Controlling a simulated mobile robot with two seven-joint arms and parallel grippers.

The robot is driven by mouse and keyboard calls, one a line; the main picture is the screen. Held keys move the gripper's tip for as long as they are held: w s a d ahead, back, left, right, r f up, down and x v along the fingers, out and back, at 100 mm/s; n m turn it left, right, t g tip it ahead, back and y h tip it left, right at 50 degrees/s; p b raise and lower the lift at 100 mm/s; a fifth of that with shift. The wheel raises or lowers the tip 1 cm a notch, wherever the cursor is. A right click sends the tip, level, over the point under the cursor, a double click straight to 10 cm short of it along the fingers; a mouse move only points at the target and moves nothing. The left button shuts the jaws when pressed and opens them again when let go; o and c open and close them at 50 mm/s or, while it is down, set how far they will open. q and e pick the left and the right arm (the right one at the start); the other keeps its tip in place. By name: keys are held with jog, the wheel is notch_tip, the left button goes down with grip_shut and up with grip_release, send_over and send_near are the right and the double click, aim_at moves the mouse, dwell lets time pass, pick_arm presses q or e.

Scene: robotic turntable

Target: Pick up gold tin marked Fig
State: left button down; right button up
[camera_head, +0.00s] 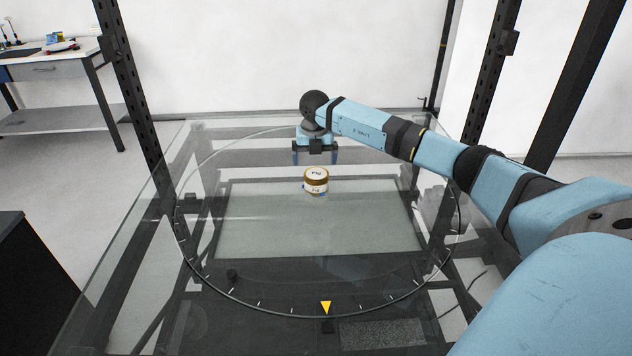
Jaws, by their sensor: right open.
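A small round gold tin (316,181) with a white lid and label stands upright on the glass turntable (250,309). Its small dark lettering looks like "Fig". My right gripper (315,159) is just above and slightly behind the tin. Its two fingers point down and are spread apart with nothing between them. The gripper does not appear to touch the tin. My left gripper is not in view.
Dark perforated posts (137,110) frame the glass table on both sides. A yellow triangle (326,307) marks the front of the turntable. A side bench (50,75) stands back left. The glass around the tin is clear.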

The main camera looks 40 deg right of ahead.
aim_at(316, 173)
notch_tip(316, 173, down, 3)
jog(key=shift+w+d+r, duration=0.1)
jog(key=shift+r, duration=0.1)
jog(key=f, duration=0.5)
jog(key=shift+d+f, duration=0.1)
jog(key=shift+d, duration=0.1)
jog(key=c, duration=1)
jog(key=shift+o, duration=0.2)
